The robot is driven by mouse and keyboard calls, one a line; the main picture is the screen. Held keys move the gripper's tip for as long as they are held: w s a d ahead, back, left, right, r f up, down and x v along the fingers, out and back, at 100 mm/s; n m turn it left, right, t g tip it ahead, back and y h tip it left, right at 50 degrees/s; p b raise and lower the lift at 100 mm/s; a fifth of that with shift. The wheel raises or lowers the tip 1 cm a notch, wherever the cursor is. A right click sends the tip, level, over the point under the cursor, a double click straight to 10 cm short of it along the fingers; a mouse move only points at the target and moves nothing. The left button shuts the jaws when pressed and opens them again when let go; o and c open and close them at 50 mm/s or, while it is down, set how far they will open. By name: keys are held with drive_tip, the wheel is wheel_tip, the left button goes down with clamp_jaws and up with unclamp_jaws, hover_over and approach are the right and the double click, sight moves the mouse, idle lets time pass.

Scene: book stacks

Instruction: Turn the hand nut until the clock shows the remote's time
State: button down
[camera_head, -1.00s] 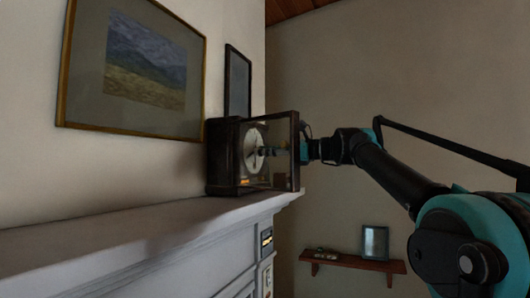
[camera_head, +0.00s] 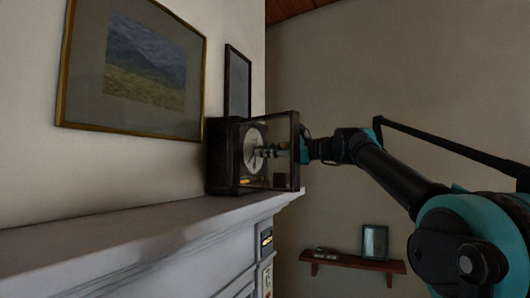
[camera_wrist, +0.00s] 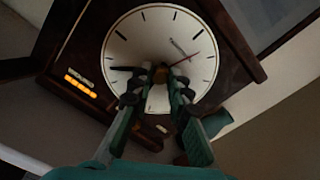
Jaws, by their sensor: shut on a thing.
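The clock (camera_head: 226,155) is a dark wooden case on the mantel in the head view, with its glass door (camera_head: 296,150) swung open. In the wrist view its round white dial (camera_wrist: 184,28) has black marks, a dark hand pointing left, and a thin red hand. My gripper (camera_head: 264,152) reaches to the dial's centre. In the wrist view, my gripper (camera_wrist: 160,80) is shut on the small brass hand nut (camera_wrist: 161,74) at the centre, which the fingertips partly cover. The remote cannot be made out.
The mantel (camera_head: 130,235) is clear in front. The open door stands close beside my gripper. A framed painting (camera_head: 145,60) hangs on the left; a shelf (camera_head: 350,261) is low at right.

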drive_tip(key=n, duration=0.8)
drive_tip(key=shift+n, duration=0.6)
drive_tip(key=c, duration=1.4)
unclamp_jaws()
drive_tip(key=shift+c, duration=0.2)
drive_tip(key=v, duration=1.2)
